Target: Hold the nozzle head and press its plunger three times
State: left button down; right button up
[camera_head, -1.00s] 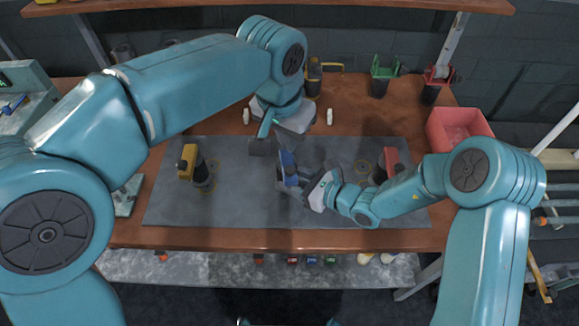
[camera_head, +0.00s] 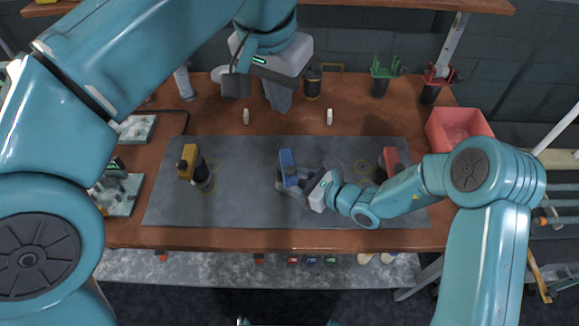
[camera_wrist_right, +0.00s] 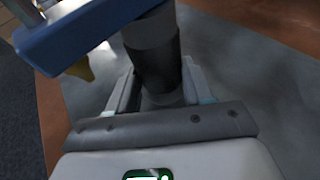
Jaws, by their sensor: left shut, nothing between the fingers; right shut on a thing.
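A nozzle head with a blue top (camera_head: 288,162) stands near the middle of the grey mat (camera_head: 240,205). My right gripper (camera_head: 293,188) is shut on it from the right, low on its body. In the right wrist view, the dark body (camera_wrist_right: 153,55) stands between the two fingers, with the blue top (camera_wrist_right: 85,28) above them. I cannot make out the plunger clearly. My left gripper (camera_head: 278,100) is shut and empty, behind the blue top and apart from it, over the back of the table. Part of the blue nozzle head's base is hidden by the right gripper.
A yellow-topped unit (camera_head: 189,160) stands at the mat's left and a red-topped one (camera_head: 391,160) at its right, close to my right arm. A red bin (camera_head: 458,128) and green (camera_head: 381,78) and red (camera_head: 433,85) holders stand at the back right. The mat's front left is clear.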

jog(key=o, duration=0.9)
jog(key=v, duration=1.2)
jog(key=shift+r, duration=0.1)
jog(key=shift+s, duration=0.15)
